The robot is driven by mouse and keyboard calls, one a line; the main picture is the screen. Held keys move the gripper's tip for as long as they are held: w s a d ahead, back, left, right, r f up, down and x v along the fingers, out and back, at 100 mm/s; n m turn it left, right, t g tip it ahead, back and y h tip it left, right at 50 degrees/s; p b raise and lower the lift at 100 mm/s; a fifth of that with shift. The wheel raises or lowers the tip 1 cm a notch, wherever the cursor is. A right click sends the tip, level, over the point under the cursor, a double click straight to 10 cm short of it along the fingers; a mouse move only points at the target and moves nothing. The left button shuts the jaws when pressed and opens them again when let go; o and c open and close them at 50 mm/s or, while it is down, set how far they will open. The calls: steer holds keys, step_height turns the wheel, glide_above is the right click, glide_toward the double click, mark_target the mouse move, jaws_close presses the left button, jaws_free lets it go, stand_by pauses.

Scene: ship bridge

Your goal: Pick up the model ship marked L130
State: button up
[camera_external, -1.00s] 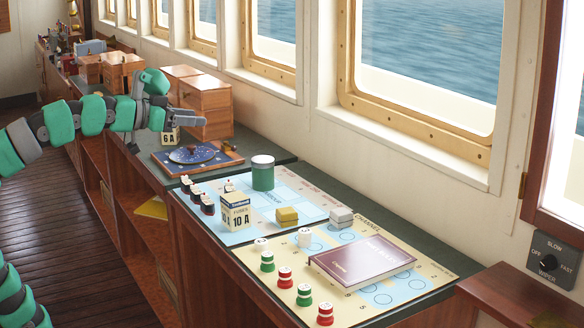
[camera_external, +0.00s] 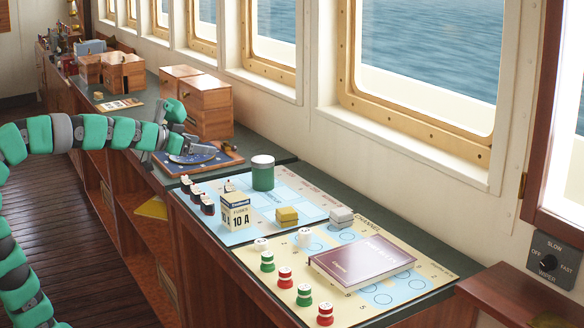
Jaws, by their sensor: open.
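Several small dark model ships with white tops stand in a row at the left edge of the blue chart (camera_external: 262,222), one of them (camera_external: 207,204) nearest the fuse box. Another similar piece (camera_external: 228,186) stands just to their right. I cannot read the mark L130 on any of them. My gripper (camera_external: 205,147) is over the round blue star disc (camera_external: 193,154), behind the ships and apart from them. It is open, and I see nothing held in it.
A maroon book (camera_external: 362,259) and red, green and white pieces occupy the nearer chart. Wooden boxes (camera_external: 205,105) stand behind my gripper.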

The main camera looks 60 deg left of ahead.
steer(key=s+a+f+p, duration=0.2)
steer(key=a+f+p, duration=0.5)
steer(key=f, duration=0.6)
steer(key=shift+n, duration=0.4)
steer(key=b+x, duration=0.1)
steer(key=x, duration=0.7)
steer(key=shift+w+a, duration=0.1)
steer(key=shift+a, duration=0.05)
steer(key=shift+a+r+b+x, duration=0.15)
steer(key=shift+b+x, duration=0.1)
steer(key=shift+x, duration=1.15)
steer(key=shift+a+r+b+x, duration=0.15)
steer(key=shift+b+x, duration=0.1)
steer(key=shift+x, duration=1.15)
steer(key=shift+d, duration=0.1)
steer(key=c, duration=1.2)
